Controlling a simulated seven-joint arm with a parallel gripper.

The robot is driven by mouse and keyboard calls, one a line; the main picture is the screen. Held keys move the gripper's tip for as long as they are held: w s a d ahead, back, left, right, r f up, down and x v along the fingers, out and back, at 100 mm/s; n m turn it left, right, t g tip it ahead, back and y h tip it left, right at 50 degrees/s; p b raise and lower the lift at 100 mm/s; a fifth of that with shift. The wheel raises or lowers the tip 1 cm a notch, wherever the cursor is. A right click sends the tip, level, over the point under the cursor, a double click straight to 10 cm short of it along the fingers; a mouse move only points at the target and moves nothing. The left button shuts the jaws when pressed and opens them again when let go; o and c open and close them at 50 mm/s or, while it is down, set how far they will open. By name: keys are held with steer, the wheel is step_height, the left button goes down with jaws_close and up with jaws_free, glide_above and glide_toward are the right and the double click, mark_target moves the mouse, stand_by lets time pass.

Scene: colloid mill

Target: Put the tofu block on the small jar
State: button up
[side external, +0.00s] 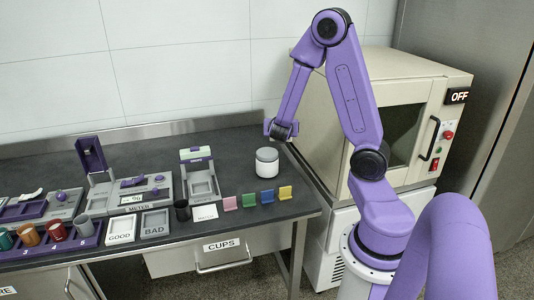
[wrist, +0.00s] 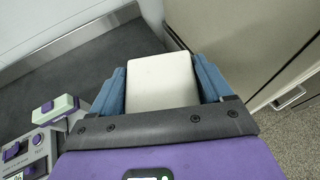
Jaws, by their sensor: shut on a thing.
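The tofu block (wrist: 160,82) is a pale off-white block that fills the space between the blue fingers in the wrist view. My gripper (wrist: 160,92) is shut on it, with a finger against each side. In the side external view my gripper (side external: 281,129) is in the air above the back right of the dark counter, and the block cannot be made out there. The small jar (side external: 267,163), white with a grey top, stands upright on the counter below and slightly left of my gripper, apart from it. The jar is not seen in the wrist view.
A cream oven-like cabinet (side external: 398,110) marked OFF stands close on the right. Left of the jar is a grey device with a pale green top (side external: 197,155). Small pink, green, blue and yellow pieces (side external: 267,196) line the counter's front edge. Cups and trays fill the left.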

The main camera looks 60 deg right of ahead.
steer(key=shift+s+r, duration=0.2)
steer(key=shift+s, duration=0.45)
steer(key=shift+g, duration=0.3)
steer(key=shift+w+d+f, duration=0.5)
steer(key=shift+w+d, duration=0.15)
steer(key=shift+w, duration=0.2)
steer(key=shift+w+d+f, duration=0.5)
steer(key=shift+w+d, duration=0.1)
steer(key=shift+w, duration=0.2)
steer(key=w+d+f, duration=0.2)
steer(key=w+d, duration=0.1)
steer(key=w, duration=0.1)
glide_above(267, 152)
steer(key=f, duration=0.5)
steer(key=shift+s+a+f, duration=0.15)
steer(key=shift+s+a, duration=0.1)
steer(key=shift+s, duration=0.1)
steer(key=shift+w+d+f, duration=0.1)
steer(key=shift+w+f, duration=0.05)
steer(key=shift+f, duration=0.8)
steer(key=shift+w+d+f, duration=0.1)
steer(key=shift+f, duration=0.8)
steer(key=shift+f, duration=0.15)
steer(key=o, duration=0.7)
steer(key=shift+a, duration=0.1)
